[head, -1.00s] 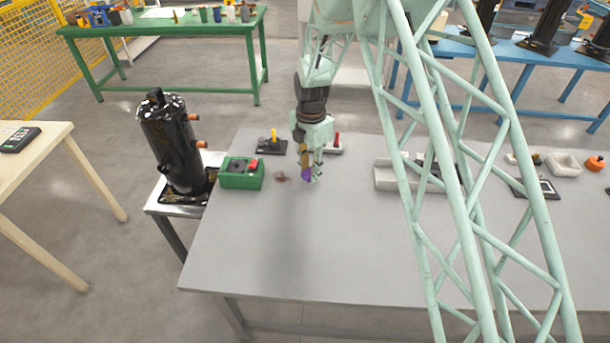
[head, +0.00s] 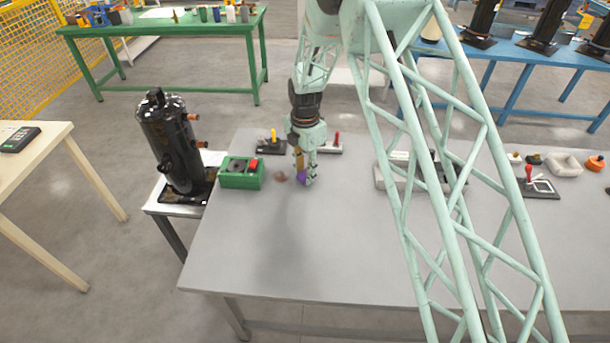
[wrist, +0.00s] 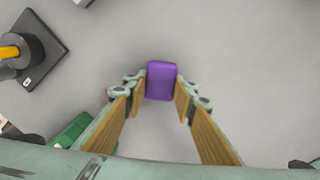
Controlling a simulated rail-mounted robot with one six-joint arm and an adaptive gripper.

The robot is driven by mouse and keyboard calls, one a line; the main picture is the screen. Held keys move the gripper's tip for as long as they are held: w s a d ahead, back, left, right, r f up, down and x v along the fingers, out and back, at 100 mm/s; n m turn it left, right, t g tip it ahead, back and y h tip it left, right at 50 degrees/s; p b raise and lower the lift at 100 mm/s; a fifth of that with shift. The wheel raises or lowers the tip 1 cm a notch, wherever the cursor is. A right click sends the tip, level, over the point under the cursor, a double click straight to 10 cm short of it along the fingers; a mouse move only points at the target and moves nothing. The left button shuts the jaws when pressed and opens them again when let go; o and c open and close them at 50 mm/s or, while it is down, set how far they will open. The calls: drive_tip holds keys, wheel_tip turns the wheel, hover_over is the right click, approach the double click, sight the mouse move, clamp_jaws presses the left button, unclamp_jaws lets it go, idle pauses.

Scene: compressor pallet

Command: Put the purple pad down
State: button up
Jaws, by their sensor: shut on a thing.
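The purple pad (wrist: 161,80) is a small rounded block between my gripper's fingertips in the wrist view. My gripper (wrist: 160,92) is shut on it, with a wood-coloured finger on each side. In the head view my gripper (head: 305,178) points down over the grey table, and the purple pad (head: 302,175) shows partly at its tips. I cannot tell whether the pad touches the table top or hangs just above it.
A green box (head: 241,173) stands left of my gripper on the grey table (head: 330,250). A small brownish item (head: 281,176) lies between them. A black base with a yellow handle (head: 272,144) is behind. A pale tray (head: 385,178) stands to the right. The table's front is clear.

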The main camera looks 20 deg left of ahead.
drive_tip(key=shift+f, duration=0.45)
drive_tip(key=shift+c, duration=0.2)
drive_tip(key=shift+o, duration=0.2)
drive_tip(key=shift+f, duration=0.1)
drive_tip(key=o, duration=0.8)
drive_tip(key=shift+r, duration=6.15)
